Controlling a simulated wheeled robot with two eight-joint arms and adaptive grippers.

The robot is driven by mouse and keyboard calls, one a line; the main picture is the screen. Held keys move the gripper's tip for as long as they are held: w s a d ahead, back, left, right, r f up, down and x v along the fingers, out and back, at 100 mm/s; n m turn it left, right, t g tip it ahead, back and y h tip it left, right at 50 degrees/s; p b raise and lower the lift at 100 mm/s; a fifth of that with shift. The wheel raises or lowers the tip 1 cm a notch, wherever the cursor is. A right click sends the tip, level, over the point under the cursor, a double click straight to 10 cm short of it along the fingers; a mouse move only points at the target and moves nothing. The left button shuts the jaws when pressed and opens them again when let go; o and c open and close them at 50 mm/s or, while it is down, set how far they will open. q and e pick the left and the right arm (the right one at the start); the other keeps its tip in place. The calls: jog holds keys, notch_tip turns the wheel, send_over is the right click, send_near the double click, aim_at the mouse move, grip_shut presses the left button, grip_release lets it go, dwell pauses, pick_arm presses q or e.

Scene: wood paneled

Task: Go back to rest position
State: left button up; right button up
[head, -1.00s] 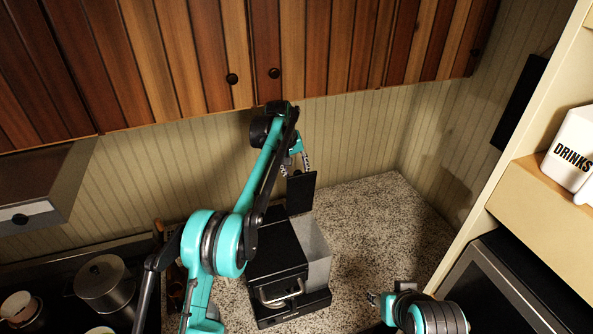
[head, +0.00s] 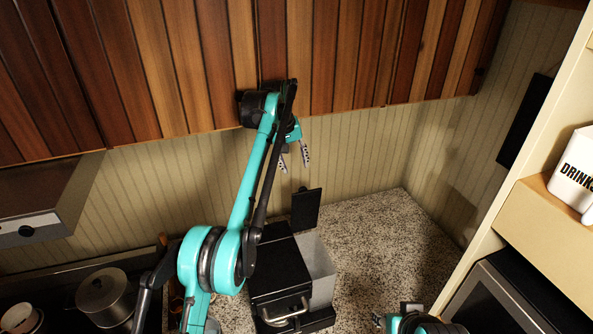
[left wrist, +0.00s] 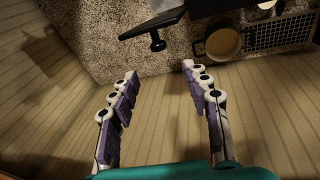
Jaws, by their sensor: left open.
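My left gripper (head: 294,164) is raised in front of the back wall, below the wooden cabinets.
Wooden cabinets (head: 330,50) hang close above my left arm. A pot (head: 104,294) stands at lower left. A shelf with a white DRINKS container (head: 575,172) is at right. The speckled counter (head: 385,235) right of the machine is clear.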

pick_arm(q)
jog(key=shift+r, duration=0.1)
jog(key=s+a+r+m+t, duration=0.1)
jog(key=s+a+r, duration=0.2)
jog(key=s, duration=0.5)
jog(key=s+a+r+t, duration=0.1)
jog(key=s+a+r, duration=0.2)
jog(key=s, duration=0.6)
jog(key=s+a+f+m+t+y, duration=0.1)
jog(key=s+a+f, duration=0.2)
jog(key=s+f, duration=0.7)
jog(key=s+a+f+m+t+y, duration=0.15)
jog(key=s+f, duration=0.45)
jog(key=s, duration=0.8)
notch_tip(320, 180, down, 39)
jog(key=b, duration=3.8)
jog(key=shift+s+a+r, duration=0.15)
jog(key=shift+s+a, duration=0.1)
jog(key=shift+a, duration=0.05)
jog(key=shift+t+h, duration=0.25)
jog(key=shift+a, duration=0.1)
